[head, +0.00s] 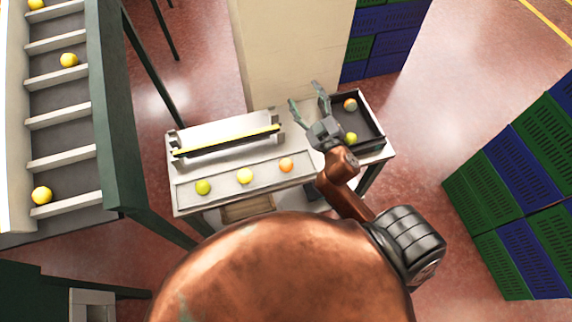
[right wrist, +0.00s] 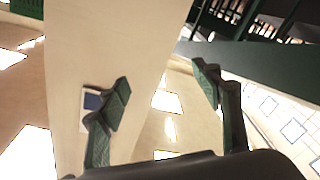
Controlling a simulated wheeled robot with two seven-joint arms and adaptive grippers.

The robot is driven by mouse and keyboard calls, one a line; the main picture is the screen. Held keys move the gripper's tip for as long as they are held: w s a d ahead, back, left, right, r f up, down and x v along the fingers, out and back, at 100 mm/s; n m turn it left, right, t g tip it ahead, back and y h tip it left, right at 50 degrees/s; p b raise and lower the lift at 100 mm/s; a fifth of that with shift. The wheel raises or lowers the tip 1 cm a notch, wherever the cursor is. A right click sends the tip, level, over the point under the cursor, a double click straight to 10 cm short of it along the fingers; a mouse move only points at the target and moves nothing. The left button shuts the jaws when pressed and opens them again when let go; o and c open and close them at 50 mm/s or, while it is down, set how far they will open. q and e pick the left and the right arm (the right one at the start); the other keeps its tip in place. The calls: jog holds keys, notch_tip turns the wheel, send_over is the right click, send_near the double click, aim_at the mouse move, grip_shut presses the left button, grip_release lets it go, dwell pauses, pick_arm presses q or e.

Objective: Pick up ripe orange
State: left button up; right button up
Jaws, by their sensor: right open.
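An orange-coloured fruit (head: 286,165) lies at the right end of a row on the light table (head: 222,198). A yellow fruit (head: 245,175) lies mid-row and a yellow-green fruit (head: 203,187) at the left end. My right gripper (head: 308,97) is open and empty, raised above the table's back side between the row and a dark tray (head: 374,112). Its open fingers also show in the right wrist view, with no fruit between them. My left gripper is not in view.
The dark tray holds an orange-and-dark fruit (head: 350,104) and a yellow-green fruit (head: 351,138). A metal rack with a yellow strip (head: 226,141) stands behind the row. A beige pillar (head: 290,45) rises behind the table. A slatted conveyor (head: 62,95) carries several fruits. Crates (head: 520,180) stand right.

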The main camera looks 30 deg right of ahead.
jog(key=a+r+n+y, duration=0.5)
jog(key=a+n+y, duration=0.2)
jog(key=a, duration=0.2)
jog(key=a+r+n+y, duration=0.5)
jog(key=a+n+y, duration=0.2)
jog(key=a, duration=0.1)
jog(key=s+a+f+n+g+y, duration=0.3)
jog(key=a+f+n+g+y, duration=0.15)
jog(key=a+n+g, duration=0.3)
jog(key=n+g+h, duration=0.4)
jog(key=g+h, duration=0.6)
jog(key=h, duration=0.3)
send_over(288, 162)
jog(key=d, duration=0.1)
notch_tip(288, 162, down, 23)
jog(key=shift+s+f, duration=0.1)
jog(key=shift+f, duration=0.05)
jog(key=shift+d+f+h, duration=0.15)
jog(key=shift+f+h, duration=0.1)
jog(key=shift+f, duration=0.05)
jog(key=p+x, duration=0.1)
jog(key=x, duration=0.5)
jog(key=shift+p, duration=0.3)
jog(key=shift+f, duration=0.55)
